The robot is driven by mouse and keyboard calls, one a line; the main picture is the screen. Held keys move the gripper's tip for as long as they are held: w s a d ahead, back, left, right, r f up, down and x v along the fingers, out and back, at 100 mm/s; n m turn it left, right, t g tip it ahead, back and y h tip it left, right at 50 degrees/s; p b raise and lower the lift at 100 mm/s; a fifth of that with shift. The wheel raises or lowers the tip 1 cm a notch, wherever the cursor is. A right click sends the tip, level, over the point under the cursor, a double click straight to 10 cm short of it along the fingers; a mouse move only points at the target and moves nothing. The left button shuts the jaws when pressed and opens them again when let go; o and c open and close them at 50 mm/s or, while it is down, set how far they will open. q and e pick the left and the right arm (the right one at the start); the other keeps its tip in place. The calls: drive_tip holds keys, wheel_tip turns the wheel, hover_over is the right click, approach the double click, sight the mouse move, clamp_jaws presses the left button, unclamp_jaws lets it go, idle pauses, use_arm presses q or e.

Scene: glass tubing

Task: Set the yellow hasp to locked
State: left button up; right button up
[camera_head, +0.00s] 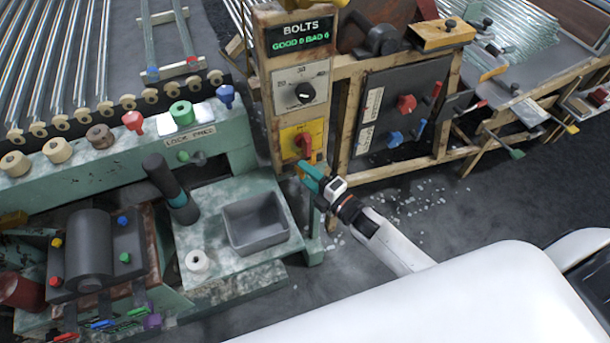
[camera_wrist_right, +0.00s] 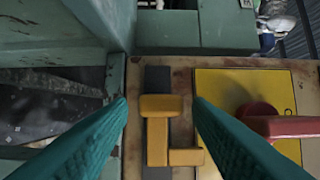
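The yellow hasp (camera_wrist_right: 158,132) shows in the right wrist view as a yellow-orange bar on a dark strip, with a wider block at its top and a short arm at its lower right. My right gripper (camera_wrist_right: 160,100) has its two teal fingers apart, one on each side of the hasp in the picture. I see no grip on it, and cannot tell how near the tips are. My left gripper is not in view.
A yellow panel with a red handle (camera_wrist_right: 275,122) is just right of the hasp; the red handle also shows in the head view (camera_head: 303,141). A green cabinet is close on the left. A grey bin (camera_head: 256,222) stands on the green bench. Glass bits litter the floor.

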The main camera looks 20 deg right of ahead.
drive_tip(key=shift+a, duration=0.1)
drive_tip(key=b+v, duration=0.1)
drive_tip(key=v, duration=1.1)
drive_tip(key=s+d+f+m+g+h+p, duration=0.1)
drive_tip(key=s+f+m+g+h, duration=0.1)
drive_tip(key=f+m, duration=0.35)
drive_tip(key=s+d+f+m+g+h, duration=0.2)
drive_tip(key=s+f, duration=0.1)
drive_tip(key=f, duration=0.6)
drive_tip(key=s+d+f+m+g+h+p, duration=0.1)
drive_tip(key=s+f+m+g+h, duration=0.15)
drive_tip(key=f, duration=0.45)
drive_tip(key=s+a+f+m+g+p, duration=0.1)
drive_tip(key=s+f+m+g, duration=0.3)
drive_tip(key=s+f, duration=0.3)
drive_tip(key=s+a+f+m+g, duration=0.2)
drive_tip(key=s+f+m+g, duration=0.3)
drive_tip(key=s, duration=1.2)
wheel_tip(320, 180, down, 3)
drive_tip(key=shift+s+a+f+m+h+p, duration=0.25)
drive_tip(key=shift+m+h+p, duration=0.2)
drive_tip(key=shift+m, duration=0.25)
drive_tip(key=shift+d, duration=0.1)
